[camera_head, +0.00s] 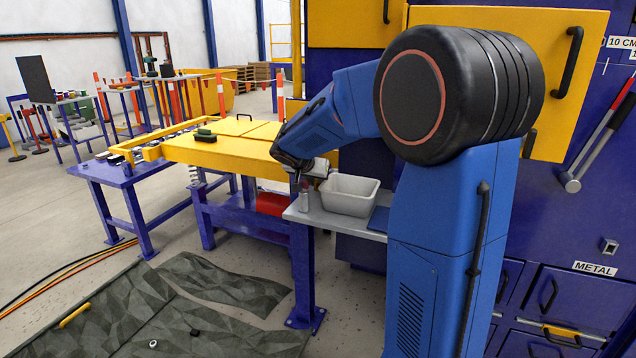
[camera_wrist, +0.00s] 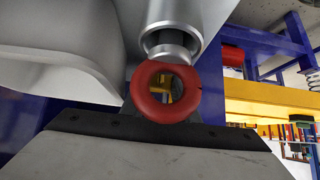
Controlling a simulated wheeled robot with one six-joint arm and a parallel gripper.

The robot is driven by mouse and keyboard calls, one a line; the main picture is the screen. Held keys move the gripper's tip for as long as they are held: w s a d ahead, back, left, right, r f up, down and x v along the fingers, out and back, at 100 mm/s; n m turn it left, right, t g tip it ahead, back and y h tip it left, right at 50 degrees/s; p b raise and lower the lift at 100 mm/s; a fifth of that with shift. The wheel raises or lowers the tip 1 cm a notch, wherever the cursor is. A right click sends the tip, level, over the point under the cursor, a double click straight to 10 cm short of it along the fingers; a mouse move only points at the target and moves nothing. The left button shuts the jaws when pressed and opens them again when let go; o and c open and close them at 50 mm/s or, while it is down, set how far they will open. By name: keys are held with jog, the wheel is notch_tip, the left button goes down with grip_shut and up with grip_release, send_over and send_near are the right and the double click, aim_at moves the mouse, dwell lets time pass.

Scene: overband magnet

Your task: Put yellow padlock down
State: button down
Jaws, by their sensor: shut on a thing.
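My gripper (camera_head: 303,176) is at the end of my blue arm, low over the grey shelf (camera_head: 330,226), left of the pale tray (camera_head: 349,195). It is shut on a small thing. In the wrist view a red ring-shaped thing (camera_wrist: 140,96) sits at the jaws, with a little yellow showing in its opening. I cannot make out a yellow padlock in either view. A silver cylinder (camera_wrist: 170,38) is right beyond the ring. In the head view a small pale cylinder (camera_head: 304,199) stands on the shelf below my gripper.
A yellow-topped bench (camera_head: 225,150) with a dark green item (camera_head: 205,135) stands left of the shelf. A blue side table (camera_head: 113,175) is farther left. Blue and yellow cabinets rise at right. Dark crumpled sheets (camera_head: 225,285) and a yellow handle (camera_head: 74,315) lie low in front.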

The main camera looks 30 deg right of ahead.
jog(key=shift+f, duration=0.15)
jog(key=c, duration=1.7)
grip_release()
jog(key=shift+o, duration=0.2)
